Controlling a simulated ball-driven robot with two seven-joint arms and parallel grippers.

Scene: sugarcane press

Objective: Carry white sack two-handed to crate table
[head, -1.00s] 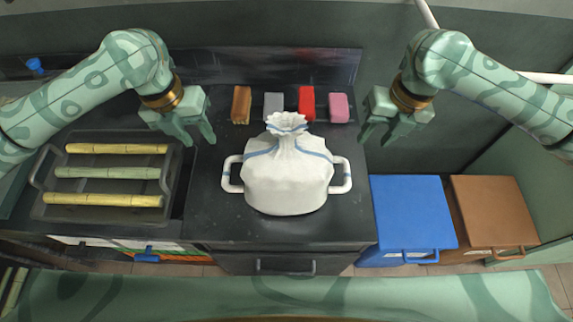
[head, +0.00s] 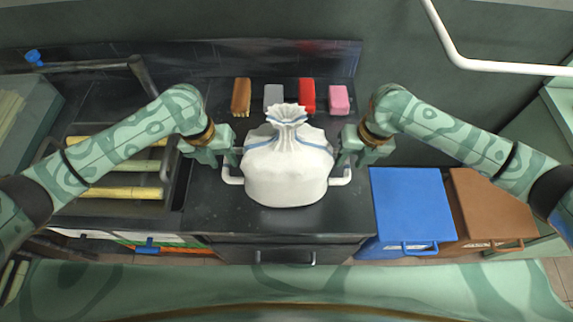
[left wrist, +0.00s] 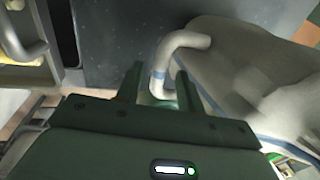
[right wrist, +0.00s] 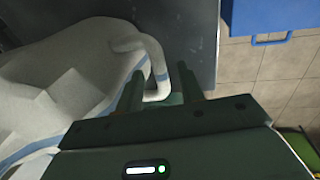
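The white sack (head: 286,175), tied at the neck with a blue stripe, stands upright on the dark counter (head: 225,215). It has a white looped handle on each side. My left gripper (head: 230,157) is at the left handle (head: 231,179). In the left wrist view the handle (left wrist: 178,45) passes between its spread fingers. My right gripper (head: 345,158) is at the right handle (head: 342,178). In the right wrist view that handle (right wrist: 155,60) lies between its fingers, which are apart. The grippers partly hide the upper handles in the head view. I cannot make out the crate table.
A dark tray (head: 110,207) with yellow and green cane stalks is at the left, partly under my left arm. Brown, grey, red and pink blocks (head: 339,99) line the back of the counter. A blue bin (head: 410,205) and a brown bin (head: 490,205) stand at the right.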

